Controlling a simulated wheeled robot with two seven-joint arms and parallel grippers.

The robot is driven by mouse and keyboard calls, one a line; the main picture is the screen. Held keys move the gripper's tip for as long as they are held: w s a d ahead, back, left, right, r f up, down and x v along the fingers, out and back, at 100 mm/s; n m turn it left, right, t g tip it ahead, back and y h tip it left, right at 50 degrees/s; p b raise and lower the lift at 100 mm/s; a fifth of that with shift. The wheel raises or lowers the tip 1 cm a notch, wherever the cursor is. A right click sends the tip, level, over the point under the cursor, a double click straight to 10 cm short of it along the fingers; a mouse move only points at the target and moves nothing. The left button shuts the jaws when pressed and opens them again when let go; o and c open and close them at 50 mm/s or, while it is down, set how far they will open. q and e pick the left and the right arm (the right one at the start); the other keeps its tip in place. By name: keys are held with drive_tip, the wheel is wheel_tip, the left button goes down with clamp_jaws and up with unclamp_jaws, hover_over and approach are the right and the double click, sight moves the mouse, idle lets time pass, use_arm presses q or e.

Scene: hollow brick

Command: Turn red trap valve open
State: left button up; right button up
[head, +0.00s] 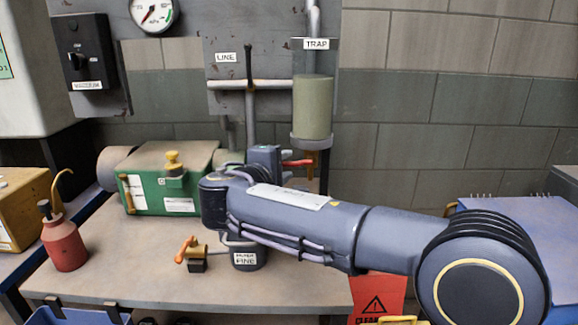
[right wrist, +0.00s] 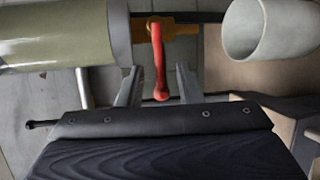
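The red trap valve handle (head: 298,163) sticks out to the left from a brass valve body (head: 311,162) below the greenish trap cylinder (head: 313,108). My right arm reaches in from the right, and its gripper (head: 281,160) is at the handle. In the right wrist view the right gripper (right wrist: 159,84) is open. The red handle (right wrist: 160,65) lies between its two fingers, with a gap on each side. The brass valve body also shows there (right wrist: 178,27), beyond the fingers. My left gripper is not in view.
An orange-handled valve (head: 187,250) and a filter cup (head: 246,259) are on the bench (head: 110,270) below my arm. A green pump (head: 165,178) and red oil can (head: 63,240) stand left. A red tag (head: 378,292) hangs at the front.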

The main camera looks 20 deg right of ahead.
drive_tip(key=shift+x, duration=1.3)
clamp_jaws()
